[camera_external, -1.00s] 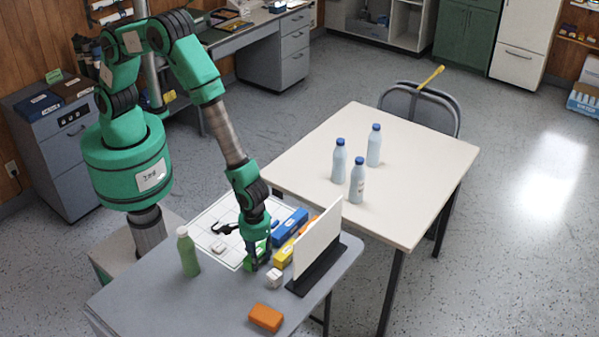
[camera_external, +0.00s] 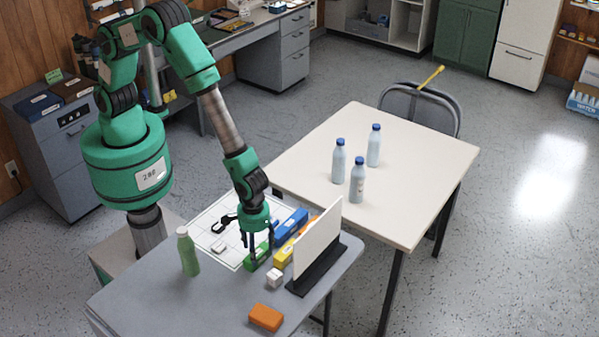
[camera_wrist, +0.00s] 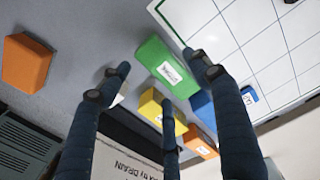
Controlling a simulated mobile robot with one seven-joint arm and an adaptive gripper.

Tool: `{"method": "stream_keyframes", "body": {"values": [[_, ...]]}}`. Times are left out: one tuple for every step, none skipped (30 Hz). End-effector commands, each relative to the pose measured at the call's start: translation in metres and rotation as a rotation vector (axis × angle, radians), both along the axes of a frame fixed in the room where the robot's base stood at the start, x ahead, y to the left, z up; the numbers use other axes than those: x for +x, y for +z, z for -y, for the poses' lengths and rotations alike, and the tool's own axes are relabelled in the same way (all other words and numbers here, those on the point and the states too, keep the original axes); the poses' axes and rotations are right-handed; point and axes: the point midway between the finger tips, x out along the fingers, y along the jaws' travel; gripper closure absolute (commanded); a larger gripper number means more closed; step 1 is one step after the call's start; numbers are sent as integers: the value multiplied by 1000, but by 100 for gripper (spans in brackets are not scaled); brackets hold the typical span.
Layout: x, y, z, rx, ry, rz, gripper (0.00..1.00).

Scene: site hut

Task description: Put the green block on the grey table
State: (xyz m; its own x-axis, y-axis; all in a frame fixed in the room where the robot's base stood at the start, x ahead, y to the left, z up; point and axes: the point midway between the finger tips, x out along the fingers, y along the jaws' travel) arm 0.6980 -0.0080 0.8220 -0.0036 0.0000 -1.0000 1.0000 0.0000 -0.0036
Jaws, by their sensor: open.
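The green block (camera_external: 257,258) lies flat on the grey table (camera_external: 215,300), beside the near edge of the white gridded sheet. Whether it overlaps the sheet's edge is hard to tell. My gripper (camera_external: 257,251) is over the block, pointing down, with its fingers spread. In the wrist view, the green block (camera_wrist: 153,56) shows its white label beyond my open fingers (camera_wrist: 158,85), with the fingertips apart on either side. Nothing is visibly gripped. Part of the block is hidden behind the fingers in the external view.
A yellow block (camera_external: 284,254) and a blue block (camera_external: 290,227) lie close by, next to an upright white panel (camera_external: 317,238). A white cube (camera_external: 275,278), an orange block (camera_external: 266,317) and a green bottle (camera_external: 188,252) stand around. A cream table (camera_external: 420,185) holds bottles.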

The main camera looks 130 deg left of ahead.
Motion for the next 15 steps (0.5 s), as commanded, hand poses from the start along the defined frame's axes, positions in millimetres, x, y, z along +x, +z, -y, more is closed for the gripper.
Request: {"method": "stream_keyframes", "body": {"values": [[1, 11, 0, 0, 0, 2, 37], [0, 16, 0, 0, 0, 2, 37], [1, 23, 0, 0, 0, 2, 37], [1, 28, 0, 0, 0, 3, 37], [1, 33, 0, 0, 0, 3, 37], [1, 40, 0, 0, 0, 2, 37], [1, 45, 0, 0, 0, 3, 37], [1, 49, 0, 0, 0, 3, 37], [1, 55, 0, 0, 0, 3, 37], [1, 59, 0, 0, 0, 3, 37], [1, 63, 0, 0, 0, 2, 37], [1, 67, 0, 0, 0, 2, 37], [1, 69, 0, 0, 0, 2, 37], [1, 72, 0, 0, 0, 2, 37], [1, 75, 0, 0, 0, 1, 37]]}}
